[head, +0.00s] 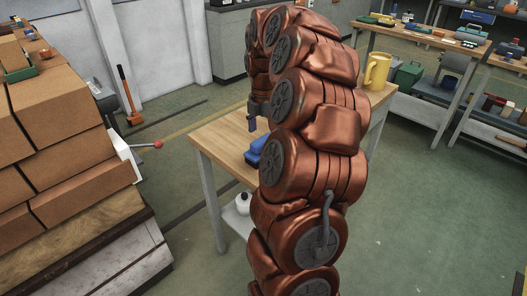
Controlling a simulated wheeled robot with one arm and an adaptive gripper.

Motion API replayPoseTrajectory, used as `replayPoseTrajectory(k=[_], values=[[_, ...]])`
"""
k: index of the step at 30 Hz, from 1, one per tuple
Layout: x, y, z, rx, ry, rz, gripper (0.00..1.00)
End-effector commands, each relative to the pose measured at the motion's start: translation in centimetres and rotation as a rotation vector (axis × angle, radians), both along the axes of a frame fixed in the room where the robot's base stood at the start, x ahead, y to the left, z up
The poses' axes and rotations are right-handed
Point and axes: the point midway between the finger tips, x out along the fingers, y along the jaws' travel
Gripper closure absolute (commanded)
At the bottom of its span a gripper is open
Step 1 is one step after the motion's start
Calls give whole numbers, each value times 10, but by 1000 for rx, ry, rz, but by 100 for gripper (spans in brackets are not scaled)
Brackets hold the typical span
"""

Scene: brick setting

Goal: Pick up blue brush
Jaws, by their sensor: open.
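The blue brush (256,153) lies on the wooden top of a work table (219,135), close to its front edge. Its right part is hidden behind my arm. My gripper (257,125) points down above the tabletop, over and slightly behind the brush, apart from it. It is open, and I see nothing between its fingers. Part of the gripper is hidden by my arm.
A yellow mug (377,70) stands at the right of the tabletop. A white container (243,203) sits on the shelf below. Stacked bricks (65,135) stand at the left, and cluttered benches (428,38) at the back right. Green floor is clear at the right.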

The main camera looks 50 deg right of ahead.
Motion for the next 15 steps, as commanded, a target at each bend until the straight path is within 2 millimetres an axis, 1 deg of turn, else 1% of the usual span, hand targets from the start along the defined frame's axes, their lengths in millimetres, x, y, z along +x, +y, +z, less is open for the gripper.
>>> replayPoseTrajectory(k=[3, 7, 10, 15], values=[[-1, 2, -11, 3, 5, 0, 15], [-1, 2, -16, 2, 2, -1, 15], [-1, 2, -24, 2, 2, -2, 15], [-2, 3, -47, 4, 3, -2, 15]])
